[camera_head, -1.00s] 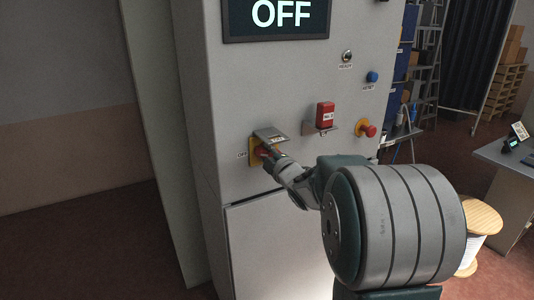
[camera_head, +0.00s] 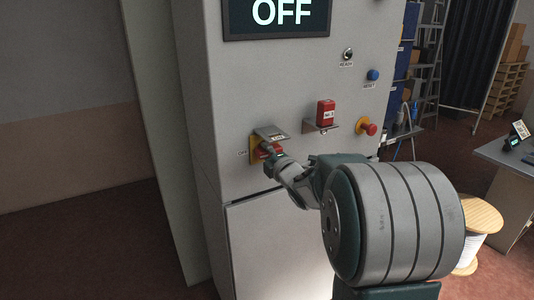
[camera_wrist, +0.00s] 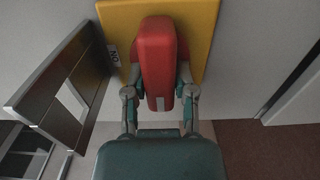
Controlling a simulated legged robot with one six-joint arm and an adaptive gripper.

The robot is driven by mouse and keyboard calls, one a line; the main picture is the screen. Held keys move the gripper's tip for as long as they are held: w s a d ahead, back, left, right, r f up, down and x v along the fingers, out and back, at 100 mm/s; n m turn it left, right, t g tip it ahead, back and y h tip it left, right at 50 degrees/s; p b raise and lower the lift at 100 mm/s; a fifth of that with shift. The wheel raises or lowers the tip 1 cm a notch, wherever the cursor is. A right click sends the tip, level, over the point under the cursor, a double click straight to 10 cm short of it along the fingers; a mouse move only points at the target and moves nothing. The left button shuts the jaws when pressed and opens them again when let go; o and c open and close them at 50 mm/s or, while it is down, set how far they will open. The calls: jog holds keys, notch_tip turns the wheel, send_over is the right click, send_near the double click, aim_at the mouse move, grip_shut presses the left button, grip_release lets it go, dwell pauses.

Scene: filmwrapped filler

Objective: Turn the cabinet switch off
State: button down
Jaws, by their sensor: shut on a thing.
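The cabinet switch has a red handle (camera_head: 268,151) on a yellow plate (camera_head: 256,160) on the grey cabinet front (camera_head: 290,80). In the wrist view, the red handle (camera_wrist: 158,62) lies between the fingers of my gripper (camera_wrist: 160,85), against the yellow plate (camera_wrist: 203,25). My gripper (camera_head: 275,158) is shut on the handle in the head view too, partly covering it. A small "ON" label (camera_wrist: 114,54) shows beside the plate. The display (camera_head: 277,17) above reads "OFF".
A metal hood (camera_head: 271,132) juts out just above the switch; it stands close on the left in the wrist view (camera_wrist: 58,82). To the right are a red tagged block (camera_head: 325,112) on a bracket, a red knob (camera_head: 366,126) and a blue button (camera_head: 373,74).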

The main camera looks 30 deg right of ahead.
jog(key=shift+a+f, duration=0.1)
jog(key=shift+f, duration=0.2)
jog(key=shift+c, duration=2.2)
grip_release()
jog(key=shift+a+r, duration=0.1)
jog(key=s, duration=1.2)
jog(key=shift+d, duration=0.2)
jog(key=shift+a, duration=0.1)
